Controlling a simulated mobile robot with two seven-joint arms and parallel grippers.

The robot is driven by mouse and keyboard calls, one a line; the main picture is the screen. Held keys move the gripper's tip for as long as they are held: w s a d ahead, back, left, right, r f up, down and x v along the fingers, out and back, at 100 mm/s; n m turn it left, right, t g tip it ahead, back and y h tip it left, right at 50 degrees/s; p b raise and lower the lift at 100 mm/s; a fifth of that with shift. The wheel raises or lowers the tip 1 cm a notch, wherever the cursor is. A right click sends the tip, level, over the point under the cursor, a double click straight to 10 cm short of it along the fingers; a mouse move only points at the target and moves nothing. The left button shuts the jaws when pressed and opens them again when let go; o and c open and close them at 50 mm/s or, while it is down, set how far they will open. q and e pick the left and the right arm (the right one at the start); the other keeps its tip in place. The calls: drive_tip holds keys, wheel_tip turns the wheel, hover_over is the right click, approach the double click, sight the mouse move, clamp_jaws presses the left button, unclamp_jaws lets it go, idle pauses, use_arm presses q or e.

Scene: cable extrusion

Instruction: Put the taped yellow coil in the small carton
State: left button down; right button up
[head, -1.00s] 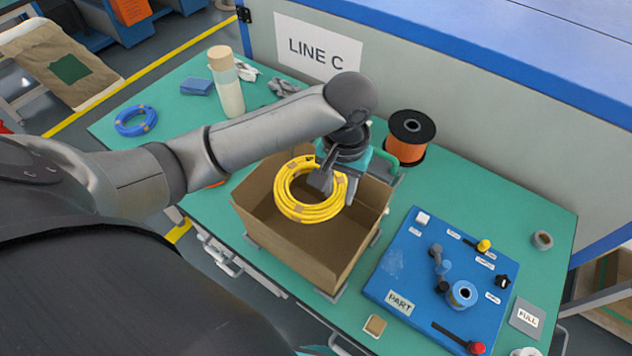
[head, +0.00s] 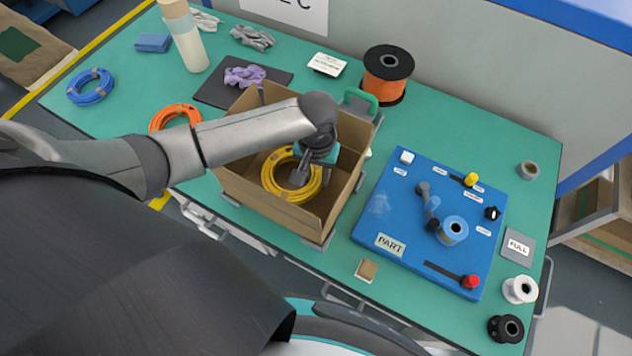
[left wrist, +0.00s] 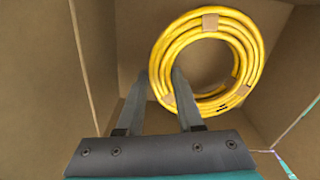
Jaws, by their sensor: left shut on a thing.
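The yellow coil (head: 270,180), bound with tan tape, is inside the small carton (head: 258,208), an open brown box on the green table. My left gripper (head: 297,181) reaches down into the carton and is shut on the coil. In the left wrist view, its fingers (left wrist: 158,76) point at the near left part of the coil (left wrist: 247,48), with brown carton walls around it. I cannot tell whether the coil touches the carton floor. My arm hides part of the carton's back left side. My right gripper is not in view.
A blue board (head: 375,245) with knobs stands right of the carton. An orange cable spool (head: 386,85) stands behind it. An orange coil (head: 160,118) lies to the left, a blue coil (head: 90,88) farther left. A tall bottle (head: 187,45) stands at the back left.

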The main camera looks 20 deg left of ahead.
use_arm(q)
drive_tip(key=shift+f+b, duration=0.4)
drive_tip(key=shift+f, duration=1.25)
drive_tip(key=shift+f, duration=0.1)
drive_tip(key=c, duration=0.5)
unclamp_jaws()
drive_tip(key=shift+c, duration=0.2)
wheel_tip(320, 180, up, 12)
drive_tip(key=p, duration=0.3)
